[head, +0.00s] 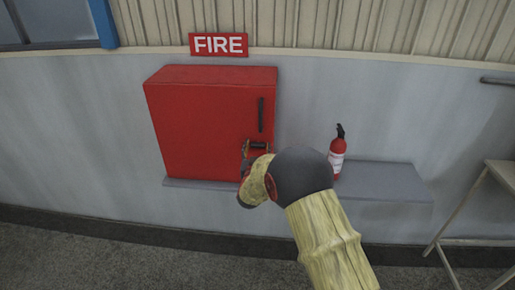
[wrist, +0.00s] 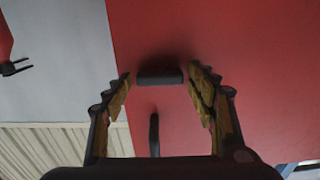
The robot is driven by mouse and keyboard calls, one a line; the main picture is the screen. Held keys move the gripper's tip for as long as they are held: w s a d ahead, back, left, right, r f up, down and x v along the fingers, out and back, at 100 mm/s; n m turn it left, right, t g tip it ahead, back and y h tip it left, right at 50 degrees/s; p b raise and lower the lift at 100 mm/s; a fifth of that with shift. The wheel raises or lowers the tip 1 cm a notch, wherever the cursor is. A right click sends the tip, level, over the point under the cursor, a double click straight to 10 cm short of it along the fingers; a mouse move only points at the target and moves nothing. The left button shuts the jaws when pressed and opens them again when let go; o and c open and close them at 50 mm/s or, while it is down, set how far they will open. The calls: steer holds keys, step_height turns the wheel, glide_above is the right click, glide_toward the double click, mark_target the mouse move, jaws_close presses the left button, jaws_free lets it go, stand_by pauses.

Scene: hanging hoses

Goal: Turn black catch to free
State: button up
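The black catch (wrist: 159,76) is a short dark bar on the red door of the fire cabinet (head: 200,115). It lies crosswise in the wrist view, between my open fingertips, with a gap on both sides. My gripper (head: 257,148) is in front of the lower right part of the door, below the long black handle (head: 262,115). The handle also shows in the wrist view (wrist: 154,134), upright between the fingers. In the head view my gripper and arm cover most of the catch area, so I cannot make the catch out there.
A red fire extinguisher (head: 337,154) stands on a grey ledge (head: 385,180) right of the cabinet. A FIRE sign (head: 219,45) is above the cabinet. A metal-framed table (head: 500,176) stands at the far right. The floor in front is clear.

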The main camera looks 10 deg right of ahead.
steer(key=c, duration=0.9)
steer(key=n+p, duration=0.1)
steer(key=n, duration=0.2)
steer(key=shift+a+n, duration=0.1)
steer(key=shift+n, duration=0.3)
steer(key=n+p, duration=0.1)
steer(key=n, duration=0.3)
steer(key=shift+n+p, duration=0.3)
steer(key=n+p, duration=0.2)
steer(key=n, duration=0.3)
steer(key=shift+a, duration=0.1)
steer(key=shift+f+n+p, duration=0.15)
steer(key=shift+n+p, duration=0.55)
steer(key=shift+n, duration=1.6)
steer(key=o, duration=1.2)
steer(key=shift+w, duration=0.1)
steer(key=shift+c, duration=0.2)
